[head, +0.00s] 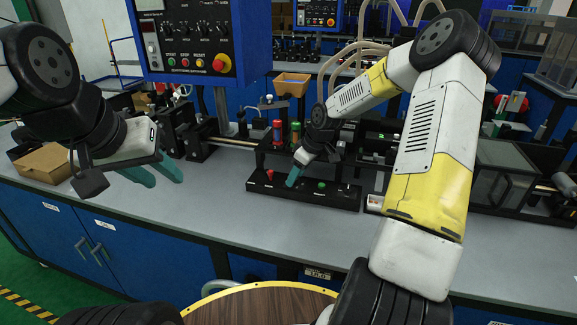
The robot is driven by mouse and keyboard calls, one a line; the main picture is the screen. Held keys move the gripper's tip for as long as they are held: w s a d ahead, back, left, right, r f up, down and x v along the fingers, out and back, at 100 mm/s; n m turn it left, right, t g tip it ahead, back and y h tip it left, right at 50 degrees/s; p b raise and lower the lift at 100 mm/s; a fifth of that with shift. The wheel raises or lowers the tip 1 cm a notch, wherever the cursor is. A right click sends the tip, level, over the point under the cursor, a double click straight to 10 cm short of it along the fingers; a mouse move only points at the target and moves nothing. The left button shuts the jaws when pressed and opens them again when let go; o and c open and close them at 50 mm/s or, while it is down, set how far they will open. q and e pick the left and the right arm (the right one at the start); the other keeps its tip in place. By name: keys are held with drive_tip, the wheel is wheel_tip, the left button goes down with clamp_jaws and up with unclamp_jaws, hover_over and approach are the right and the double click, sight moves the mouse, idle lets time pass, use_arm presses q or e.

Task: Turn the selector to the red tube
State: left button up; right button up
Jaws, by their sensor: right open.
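A red tube (277,131) and a green tube (295,133) stand side by side on the black fixture at the back of the bench. In front of them lies a low black panel (340,199) with a red piece (269,174) at its left and a green piece (321,185) to the right. My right gripper (293,179) is open, its teal fingers pointing down over the panel between these two pieces. I cannot make out the selector; the gripper may hide it. My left gripper (166,179) is open and empty above the bench, left of the panel.
A blue control box (190,40) with buttons hangs above the bench at the left. A cardboard box (45,163) sits at the bench's left end. A small white tray (375,202) is right of the panel. The grey bench top (215,195) is clear in front.

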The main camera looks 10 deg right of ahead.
clamp_jaws()
drive_tip(key=m, duration=0.2)
drive_tip(key=m+t+h, duration=0.1)
drive_tip(key=m, duration=0.1)
drive_tip(key=m+h, duration=0.1)
drive_tip(key=shift+s+a+r+m+t, duration=0.1)
drive_tip(key=shift+a+m+t, duration=0.2)
drive_tip(key=shift+m, duration=0.1)
drive_tip(key=m+h, duration=0.2)
drive_tip(key=m, duration=0.3)
drive_tip(key=shift+m, duration=0.4)
idle(0.4)
unclamp_jaws()
